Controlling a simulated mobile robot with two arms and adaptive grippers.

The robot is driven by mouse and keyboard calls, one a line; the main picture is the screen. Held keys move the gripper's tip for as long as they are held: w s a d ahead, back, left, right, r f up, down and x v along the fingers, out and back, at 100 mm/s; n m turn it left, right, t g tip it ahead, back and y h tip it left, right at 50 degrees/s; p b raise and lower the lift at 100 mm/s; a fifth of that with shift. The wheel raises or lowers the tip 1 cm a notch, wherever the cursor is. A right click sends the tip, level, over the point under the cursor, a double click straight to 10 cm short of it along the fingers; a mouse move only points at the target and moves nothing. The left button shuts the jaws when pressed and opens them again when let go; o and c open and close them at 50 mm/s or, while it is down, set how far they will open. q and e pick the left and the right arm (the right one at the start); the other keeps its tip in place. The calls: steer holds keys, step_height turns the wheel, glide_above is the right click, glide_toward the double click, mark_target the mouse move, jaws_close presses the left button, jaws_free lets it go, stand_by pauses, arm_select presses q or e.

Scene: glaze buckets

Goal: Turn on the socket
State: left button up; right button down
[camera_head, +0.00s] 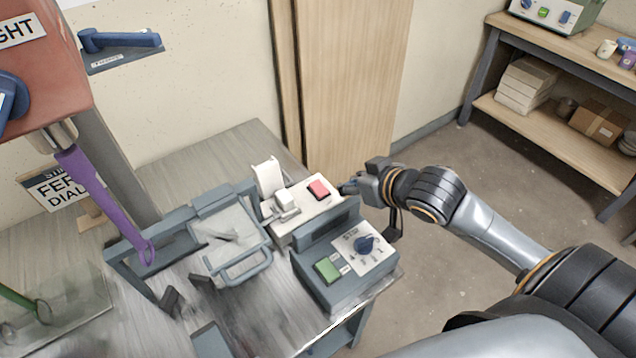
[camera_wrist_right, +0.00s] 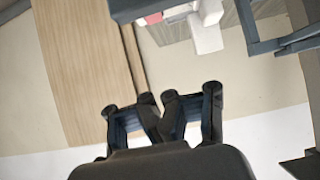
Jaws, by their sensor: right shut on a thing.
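The socket, a white power strip (camera_head: 298,213) with a red switch (camera_head: 318,189) at its far end, lies on the workbench in the head view. A white plug (camera_head: 285,200) sits in it. Part of the strip shows at the top of the wrist view (camera_wrist_right: 208,35), with a bit of the red switch (camera_wrist_right: 152,18). My right gripper (camera_head: 350,187) is just right of the red switch; contact with it does not show. Its fingers (camera_wrist_right: 158,103) are closed together; what they grip cannot be made out. My left gripper is not in view.
A grey control box (camera_head: 335,285) with a green button and blue knob stands in front of the strip. A grey framed device (camera_head: 230,240) stands left of it. A red machine (camera_head: 45,70) with a purple tool is at far left. Shelves (camera_head: 545,135) stand at right.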

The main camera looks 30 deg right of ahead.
glide_above(315, 182)
steer(key=s, duration=0.3)
steer(key=f, duration=0.5)
steer(key=shift+s+d+f, duration=0.15)
steer(key=shift+d+f, duration=0.1)
steer(key=shift+f, duration=0.15)
steer(key=f, duration=0.2)
steer(key=shift+w+f+b, duration=0.2)
steer(key=shift+f+b, duration=0.15)
steer(key=shift+b, duration=0.05)
steer(key=shift+w+a+f, duration=0.1)
steer(key=shift+f, duration=0.55)
steer(key=p, duration=0.2)
steer(key=g+p, duration=0.1)
steer(key=p, duration=0.2)
steer(key=shift+w+r, duration=0.2)
steer(key=shift+w, duration=0.1)
steer(key=shift+f+g+p, duration=0.25)
steer(key=shift+g+p, duration=0.15)
steer(key=shift+p, duration=0.05)
steer(key=shift+f+b, duration=0.3)
steer(key=shift+b, duration=0.05)
